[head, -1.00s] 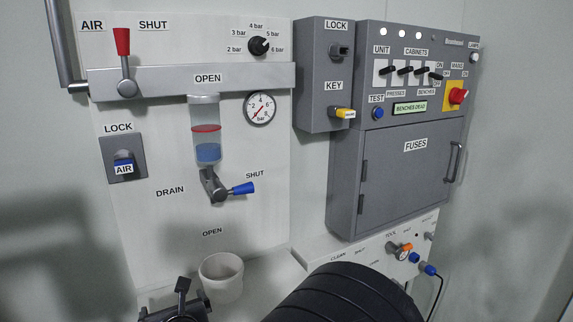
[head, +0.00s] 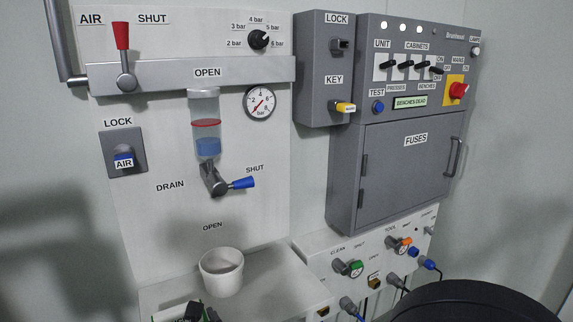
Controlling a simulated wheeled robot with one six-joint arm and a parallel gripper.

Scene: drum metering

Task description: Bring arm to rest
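My arm (head: 468,303) shows only as a rounded black link at the bottom right edge. My gripper is outside the picture, so its fingers and anything in them are hidden. The link lies in front of the lower right of the scene, below the grey fuse cabinet (head: 400,175).
A white panel carries a red air lever (head: 122,52) pointing up, a gauge (head: 260,103), a clear bowl (head: 206,125) and a blue-tipped drain lever (head: 238,183). A white cup (head: 221,272) stands on the ledge below. A dark object (head: 192,312) is cut off at the bottom edge.

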